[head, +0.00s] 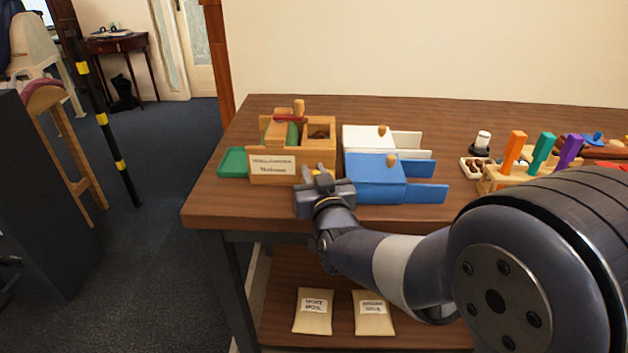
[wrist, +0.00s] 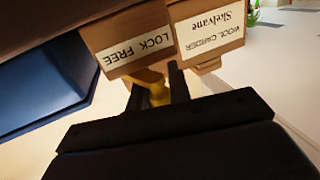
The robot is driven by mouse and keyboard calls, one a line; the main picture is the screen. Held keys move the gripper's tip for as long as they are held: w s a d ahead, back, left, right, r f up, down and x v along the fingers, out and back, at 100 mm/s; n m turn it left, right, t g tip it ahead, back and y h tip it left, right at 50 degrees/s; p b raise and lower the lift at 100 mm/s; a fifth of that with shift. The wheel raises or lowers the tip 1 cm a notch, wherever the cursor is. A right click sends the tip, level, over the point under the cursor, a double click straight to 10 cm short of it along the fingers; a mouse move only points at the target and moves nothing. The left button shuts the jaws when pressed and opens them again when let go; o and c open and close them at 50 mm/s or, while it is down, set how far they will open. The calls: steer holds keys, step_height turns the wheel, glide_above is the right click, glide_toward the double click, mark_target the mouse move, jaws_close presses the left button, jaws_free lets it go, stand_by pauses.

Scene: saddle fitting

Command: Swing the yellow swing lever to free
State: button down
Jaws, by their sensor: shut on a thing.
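The yellow swing lever (wrist: 157,90) is between my gripper's two dark fingers (wrist: 158,94) in the wrist view. My gripper is shut on it. In the head view my gripper (head: 316,175) is at the front right corner of the wooden wool carder (head: 272,168), with a little yellow showing at the fingers.
A blue box (head: 375,178) with a side panel stands close to the right of my gripper, with a white box (head: 368,140) behind it. A green tray (head: 233,162) is left of the carder. Coloured-handled tools (head: 543,150) stand further right. The table's front edge is near my gripper.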

stand_by(0.3)
steer(key=c, duration=1.3)
jaws_free()
steer(key=v, duration=1.1)
steer(key=shift+w, duration=0.1)
steer(key=x, duration=1.1)
steer(key=shift+r+p, duration=0.1)
steer(key=shift+p, duration=0.3)
steer(key=shift+b, duration=0.3)
